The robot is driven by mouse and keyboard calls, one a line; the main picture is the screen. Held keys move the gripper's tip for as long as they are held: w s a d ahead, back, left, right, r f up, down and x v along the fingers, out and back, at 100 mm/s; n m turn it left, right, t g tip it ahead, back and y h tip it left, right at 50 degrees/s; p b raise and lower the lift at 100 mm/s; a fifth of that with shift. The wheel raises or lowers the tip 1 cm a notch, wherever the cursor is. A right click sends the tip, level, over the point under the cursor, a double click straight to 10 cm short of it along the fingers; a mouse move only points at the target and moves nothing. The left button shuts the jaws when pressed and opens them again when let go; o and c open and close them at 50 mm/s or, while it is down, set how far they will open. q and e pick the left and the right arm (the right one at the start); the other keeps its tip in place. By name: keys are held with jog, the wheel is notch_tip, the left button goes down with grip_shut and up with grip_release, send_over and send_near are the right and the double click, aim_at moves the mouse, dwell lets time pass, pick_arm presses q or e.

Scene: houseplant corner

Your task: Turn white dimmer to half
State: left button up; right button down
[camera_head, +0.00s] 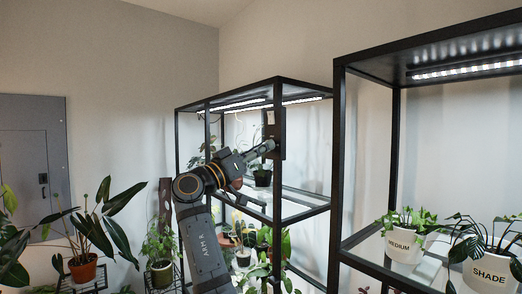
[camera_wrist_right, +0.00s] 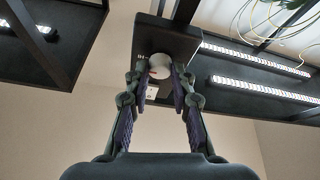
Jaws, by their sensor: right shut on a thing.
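The white dimmer (camera_wrist_right: 160,66) is a round white knob on the underside or face of a dark box (camera_wrist_right: 172,38) in the right wrist view. My right gripper (camera_wrist_right: 161,78) has its two fingers on either side of the knob and is shut on it. A small reddish mark shows on the knob. In the head view the right gripper (camera_head: 266,147) reaches the dark box (camera_head: 274,128) on the glass-shelved rack, and hides the knob there. My left gripper is in neither view.
A black-framed rack (camera_head: 279,80) with lit strip lamps stands around the box. A second rack (camera_head: 338,170) at the right holds white pots labelled MEDIUM (camera_head: 403,246) and SHADE (camera_head: 490,272). Potted plants stand at the left by a grey wall panel (camera_head: 30,145).

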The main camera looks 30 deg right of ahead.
jog(key=shift+s+r+n+t+y+p, duration=0.15)
jog(key=shift+n+t+y+p, duration=0.8)
jog(key=shift+n, duration=2.6)
jog(key=shift+s+r+n+t+y+p, duration=0.15)
jog(key=shift+n+t+y+p, duration=0.85)
jog(key=shift+n, duration=2.6)
jog(key=shift+s+r+n+t+y+p, duration=0.15)
jog(key=shift+n+t+y+p, duration=0.8)
jog(key=shift+n, duration=2.6)
jog(key=shift+g+y, duration=0.3)
jog(key=shift+y, duration=0.1)
